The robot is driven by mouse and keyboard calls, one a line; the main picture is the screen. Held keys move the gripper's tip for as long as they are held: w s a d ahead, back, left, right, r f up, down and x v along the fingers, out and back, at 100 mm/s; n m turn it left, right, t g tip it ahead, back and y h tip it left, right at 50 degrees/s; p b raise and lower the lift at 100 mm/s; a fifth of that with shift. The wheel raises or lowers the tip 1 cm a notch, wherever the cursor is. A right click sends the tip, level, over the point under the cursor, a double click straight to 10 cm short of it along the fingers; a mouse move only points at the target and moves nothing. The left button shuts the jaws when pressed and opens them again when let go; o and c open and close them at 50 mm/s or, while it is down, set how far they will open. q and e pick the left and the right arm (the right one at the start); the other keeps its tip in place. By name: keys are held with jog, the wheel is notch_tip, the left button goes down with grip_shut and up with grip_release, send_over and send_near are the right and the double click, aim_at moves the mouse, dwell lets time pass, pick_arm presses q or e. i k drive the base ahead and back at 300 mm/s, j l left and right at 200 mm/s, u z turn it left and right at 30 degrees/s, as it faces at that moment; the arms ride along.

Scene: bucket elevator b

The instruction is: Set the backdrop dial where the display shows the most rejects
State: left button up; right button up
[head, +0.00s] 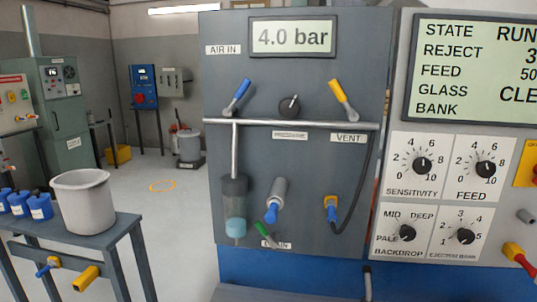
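The backdrop dial (407,233) is a small black knob on a white plate at the lower left of the right-hand control panel. Its plate is marked PALE, MID and DEEP, with the end of PALE partly hidden by the knob. The pointer is too small to read with certainty. The display (470,70) above lists STATE RUN, REJECT starting with 3, FEED starting with 50, GLASS starting with CLE, and BANK. The right edge of the picture cuts off its values, so the full reject figure is hidden. Neither of my grippers is in view.
Sensitivity (422,166), feed (486,169) and ejector bank (465,236) dials surround the backdrop dial. A red-and-yellow handle (518,254) sticks out at right. An air panel (300,185) with valves stands left of it. A bench (75,238) carries a grey bucket (83,203).

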aim_at(407, 233)
jog(key=z, duration=1.4)
